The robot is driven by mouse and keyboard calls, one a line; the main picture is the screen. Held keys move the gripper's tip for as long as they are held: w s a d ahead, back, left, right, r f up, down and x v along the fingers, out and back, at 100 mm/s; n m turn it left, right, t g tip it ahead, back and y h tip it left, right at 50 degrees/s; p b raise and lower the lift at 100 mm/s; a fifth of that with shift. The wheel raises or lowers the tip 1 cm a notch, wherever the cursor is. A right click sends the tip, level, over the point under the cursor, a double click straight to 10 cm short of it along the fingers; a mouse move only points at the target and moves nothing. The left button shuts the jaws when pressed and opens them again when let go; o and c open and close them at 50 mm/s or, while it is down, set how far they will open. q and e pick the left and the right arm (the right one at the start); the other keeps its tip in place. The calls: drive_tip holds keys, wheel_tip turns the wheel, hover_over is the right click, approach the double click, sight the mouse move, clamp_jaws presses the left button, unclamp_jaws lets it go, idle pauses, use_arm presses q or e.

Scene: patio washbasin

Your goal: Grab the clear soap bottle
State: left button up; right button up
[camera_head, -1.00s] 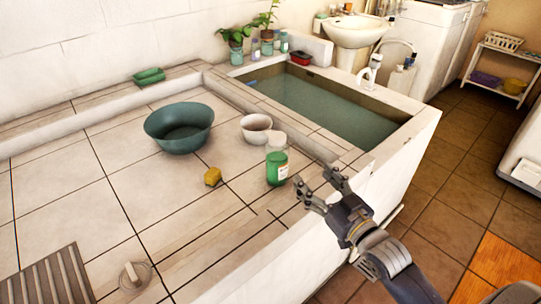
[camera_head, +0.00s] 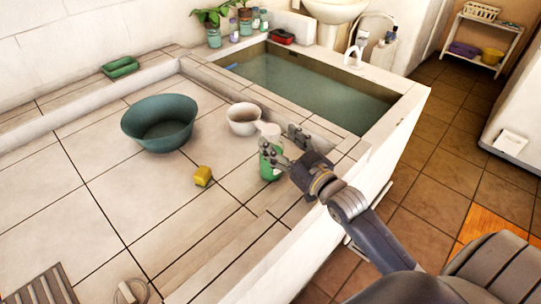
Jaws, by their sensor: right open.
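A clear bottle with green liquid and a white cap (camera_head: 267,165) stands upright on the tiled ledge, right of the yellow sponge. My right gripper (camera_head: 284,147) comes in from the right at the bottle. Its fingers are open, one overlapping the front of the bottle in the picture and the other reaching past its right side. I cannot tell whether either finger touches it. The finger hides part of the bottle's right side. My left gripper is not in view.
A yellow sponge (camera_head: 202,176), a green basin (camera_head: 160,122) and a white bowl (camera_head: 243,118) stand near the bottle. The water-filled trough (camera_head: 305,83) lies behind. Tiles left of the basin are clear. A slatted mat (camera_head: 42,287) is at lower left.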

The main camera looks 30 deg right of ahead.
drive_tip(key=shift+w+a+p, duration=0.15)
drive_tip(key=shift+w+p, duration=0.05)
drive_tip(key=shift+w, duration=1.1)
drive_tip(key=shift+w+a+p, duration=0.1)
drive_tip(key=shift+w+p, duration=0.05)
drive_tip(key=shift+w, duration=1.15)
drive_tip(key=shift+r, duration=0.1)
clamp_jaws()
drive_tip(key=shift+r, duration=0.1)
